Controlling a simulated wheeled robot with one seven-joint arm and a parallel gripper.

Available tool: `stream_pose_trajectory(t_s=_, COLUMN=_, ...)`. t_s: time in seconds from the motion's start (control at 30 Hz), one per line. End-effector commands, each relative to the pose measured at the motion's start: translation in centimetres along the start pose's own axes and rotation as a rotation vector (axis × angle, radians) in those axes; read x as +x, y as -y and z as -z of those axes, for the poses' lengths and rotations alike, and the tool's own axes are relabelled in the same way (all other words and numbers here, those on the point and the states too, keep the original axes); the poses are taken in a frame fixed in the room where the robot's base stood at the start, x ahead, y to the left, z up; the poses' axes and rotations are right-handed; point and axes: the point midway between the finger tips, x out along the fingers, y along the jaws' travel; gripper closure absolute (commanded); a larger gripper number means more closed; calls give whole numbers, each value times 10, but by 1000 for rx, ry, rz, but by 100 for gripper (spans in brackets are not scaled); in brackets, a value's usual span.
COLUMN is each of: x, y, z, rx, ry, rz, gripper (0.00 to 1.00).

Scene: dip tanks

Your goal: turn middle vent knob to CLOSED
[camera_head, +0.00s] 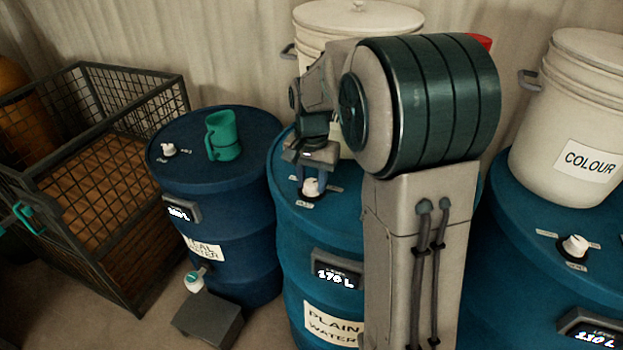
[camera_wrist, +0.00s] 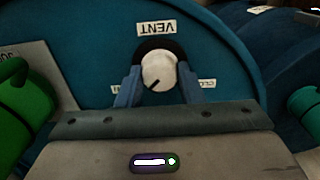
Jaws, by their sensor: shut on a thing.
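The middle vent knob (camera_head: 311,187) is a small white knob on top of the blue middle barrel (camera_head: 288,240), whose front label reads PLAIN WATER. In the wrist view the knob (camera_wrist: 159,70) sits between my blue fingers, below an upside-down VENT label (camera_wrist: 156,27). A dark line on the knob points to the lower left. A partly hidden label beginning CLO (camera_wrist: 208,84) lies to the right of the knob, and another label lies at the left, mostly covered by a finger. My gripper (camera_head: 311,180) is shut on the knob from above; it also shows in the wrist view (camera_wrist: 160,84).
A left barrel (camera_head: 225,185) carries a green jug (camera_head: 223,137) and its own vent knob (camera_head: 167,150). A right barrel (camera_head: 510,255) has a white knob (camera_head: 575,246) and a COLOUR bucket (camera_head: 570,120). A white bucket (camera_head: 345,18) stands behind my arm. A wire crate (camera_head: 135,185) is at left.

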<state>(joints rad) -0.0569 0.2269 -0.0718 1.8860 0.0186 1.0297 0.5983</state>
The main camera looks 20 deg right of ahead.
Motion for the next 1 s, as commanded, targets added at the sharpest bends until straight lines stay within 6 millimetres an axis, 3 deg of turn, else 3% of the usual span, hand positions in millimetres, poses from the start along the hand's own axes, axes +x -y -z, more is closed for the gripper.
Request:
stream_pose_trajectory(t_s=0.37, x=0, y=0, z=0, rx=-168, ry=-1, rz=2, gripper=89)
stream_pose_trajectory(t_s=1.0, x=-1, y=1, z=0, rx=-767, ry=-1, rz=1, gripper=89)
